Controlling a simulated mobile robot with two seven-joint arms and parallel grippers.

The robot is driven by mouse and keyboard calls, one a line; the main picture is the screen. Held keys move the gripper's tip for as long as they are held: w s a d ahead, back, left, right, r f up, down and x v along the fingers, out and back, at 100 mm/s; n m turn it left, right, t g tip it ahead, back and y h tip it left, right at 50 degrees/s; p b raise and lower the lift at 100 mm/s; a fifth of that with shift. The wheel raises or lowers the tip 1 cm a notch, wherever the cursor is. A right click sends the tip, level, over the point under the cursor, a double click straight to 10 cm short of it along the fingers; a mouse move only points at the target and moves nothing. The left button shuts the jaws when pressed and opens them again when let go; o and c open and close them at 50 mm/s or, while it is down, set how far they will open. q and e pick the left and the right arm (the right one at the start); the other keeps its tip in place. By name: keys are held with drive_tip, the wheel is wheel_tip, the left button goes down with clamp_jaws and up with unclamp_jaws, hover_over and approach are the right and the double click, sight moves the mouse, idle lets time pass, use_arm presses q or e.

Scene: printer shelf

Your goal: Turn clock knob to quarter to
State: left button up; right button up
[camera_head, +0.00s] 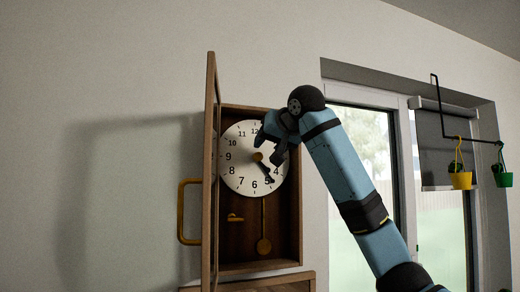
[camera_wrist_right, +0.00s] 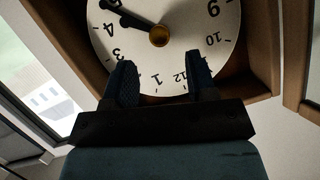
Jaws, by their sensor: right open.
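The wall clock's white face (camera_head: 238,175) sits in a brown wooden case with its door swung open. Its yellow centre hub (camera_head: 257,157) also shows in the wrist view (camera_wrist_right: 159,36). The dark hands (camera_head: 267,173) point to the lower right, close together, between 4 and 5; in the wrist view, where the face is upside down, the hands (camera_wrist_right: 135,20) run to the upper left. My right gripper (camera_head: 274,148) is open in front of the face's upper right. In the wrist view its fingertips (camera_wrist_right: 163,72) are apart and empty, near the 12-to-3 side, below the hub. My left gripper is out of view.
The open case door (camera_head: 210,170) with a yellow handle (camera_head: 182,212) stands on the left. A yellow pendulum (camera_head: 264,246) and a small yellow key-like piece (camera_head: 235,217) are below the face. A window and hanging pots (camera_head: 461,180) are on the right.

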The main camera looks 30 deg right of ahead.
sight(260, 155)
drive_tip(key=p+x, duration=0.1)
drive_tip(key=x, duration=0.4)
drive_tip(key=shift+w+d+f, duration=0.1)
drive_tip(key=shift+w+d, duration=0.05)
drive_tip(key=shift+w, duration=0.15)
drive_tip(key=shift+s, duration=0.15)
clamp_jaws()
